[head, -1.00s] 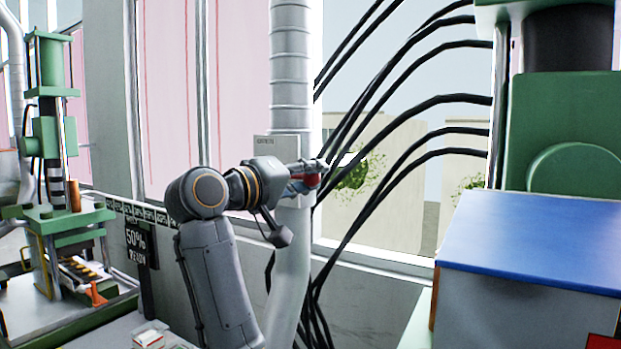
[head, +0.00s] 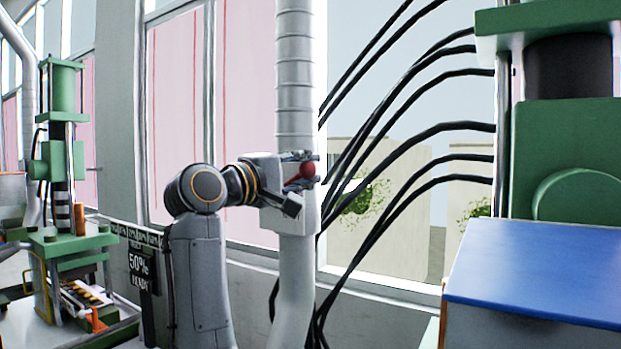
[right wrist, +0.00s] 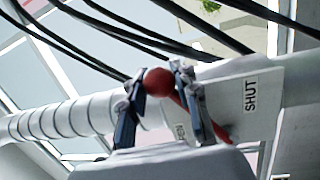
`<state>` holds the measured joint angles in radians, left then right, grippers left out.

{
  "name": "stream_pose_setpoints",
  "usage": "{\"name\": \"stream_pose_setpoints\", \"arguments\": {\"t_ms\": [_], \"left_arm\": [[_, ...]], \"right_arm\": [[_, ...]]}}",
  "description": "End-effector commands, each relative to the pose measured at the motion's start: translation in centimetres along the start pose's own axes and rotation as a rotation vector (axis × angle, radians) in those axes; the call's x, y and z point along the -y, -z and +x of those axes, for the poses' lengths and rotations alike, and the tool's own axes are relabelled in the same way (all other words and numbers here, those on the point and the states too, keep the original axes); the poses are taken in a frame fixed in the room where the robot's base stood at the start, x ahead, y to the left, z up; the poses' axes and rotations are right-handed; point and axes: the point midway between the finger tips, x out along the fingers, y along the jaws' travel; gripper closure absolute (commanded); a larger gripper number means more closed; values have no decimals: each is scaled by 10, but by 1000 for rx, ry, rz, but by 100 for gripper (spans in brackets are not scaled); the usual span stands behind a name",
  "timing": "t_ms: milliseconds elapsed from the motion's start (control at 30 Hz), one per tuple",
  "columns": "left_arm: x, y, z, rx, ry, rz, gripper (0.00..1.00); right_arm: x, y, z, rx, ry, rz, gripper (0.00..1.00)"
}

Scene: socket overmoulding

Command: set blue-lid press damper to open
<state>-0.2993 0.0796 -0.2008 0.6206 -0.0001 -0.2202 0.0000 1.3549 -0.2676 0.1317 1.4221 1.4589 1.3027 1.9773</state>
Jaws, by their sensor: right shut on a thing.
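The damper is a pale box (head: 270,218) on the upright grey duct. Its red lever ends in a red ball knob (head: 307,169), at the box's right side. My right gripper (head: 304,162) is shut on this knob. In the right wrist view the red knob (right wrist: 158,83) sits between the two fingertips. The red lever (right wrist: 222,131) shows again behind the finger. A "SHUT" label (right wrist: 250,93) is on the box, away from the knob; a second label (right wrist: 180,132) is mostly hidden by a finger. My left gripper is out of view.
The blue-lid press (head: 545,262) stands at the right, its green frame above. Black hoses (head: 420,135) arch between it and the duct (head: 295,85). Another green press (head: 66,160) and a "50%" sign (head: 139,265) are at the left.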

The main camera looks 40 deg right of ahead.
Motion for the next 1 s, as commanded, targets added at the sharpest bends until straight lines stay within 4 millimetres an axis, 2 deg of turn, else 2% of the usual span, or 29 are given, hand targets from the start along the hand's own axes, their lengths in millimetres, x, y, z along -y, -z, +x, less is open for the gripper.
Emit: {"name": "stream_pose_setpoints", "arguments": {"t_ms": [600, 633, 700, 733, 1000], "left_arm": [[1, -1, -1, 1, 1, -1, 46], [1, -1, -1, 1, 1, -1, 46], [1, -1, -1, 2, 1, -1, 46], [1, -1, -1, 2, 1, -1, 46], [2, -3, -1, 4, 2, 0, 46]], "right_arm": [[-6, 3, 0, -6, -11, -44, 100], [-6, 3, 0, -6, -11, -44, 65], [-6, 3, 0, -6, -11, -44, 50], [-6, 3, 0, -6, -11, -44, 47], [-5, 3, 0, -6, -10, -44, 47]]}}
